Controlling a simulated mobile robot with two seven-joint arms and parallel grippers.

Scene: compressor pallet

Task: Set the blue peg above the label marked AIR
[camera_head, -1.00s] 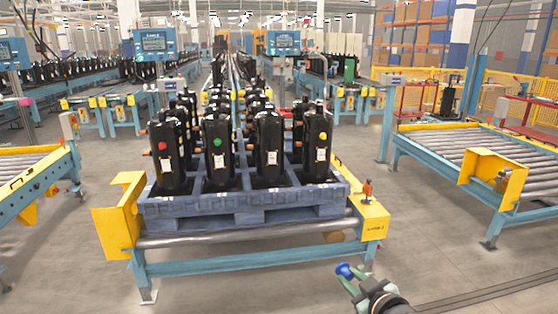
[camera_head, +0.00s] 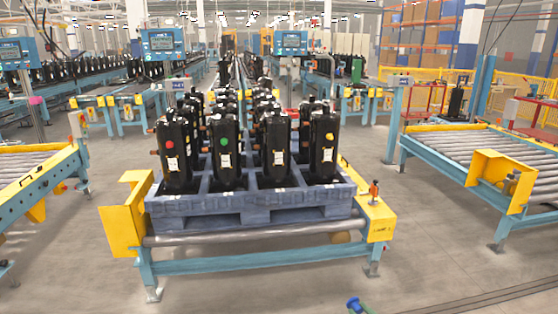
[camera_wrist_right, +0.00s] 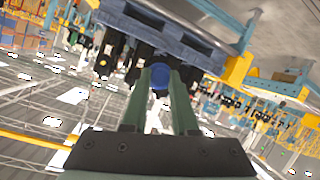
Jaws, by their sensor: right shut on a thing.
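The blue peg (camera_head: 353,303) shows at the bottom edge of the head view, right of centre, low in front of the conveyor. In the right wrist view the blue peg (camera_wrist_right: 160,76) sits between the green fingertips of my right gripper (camera_wrist_right: 160,88), which is shut on it. Black compressors (camera_head: 277,150) stand upright in rows on a blue pallet (camera_head: 250,205). The front ones carry white labels (camera_head: 224,160), too small to read. A red peg (camera_head: 170,145), a green peg (camera_head: 224,141) and a yellow peg (camera_head: 328,136) show on front compressors. My left gripper is out of view.
The pallet rests on a roller conveyor with a yellow left end plate (camera_head: 122,225) and a yellow right end plate (camera_head: 377,218), which bears a small orange-red device (camera_head: 374,189). Another roller conveyor (camera_head: 470,150) stands at right. The floor in front is clear.

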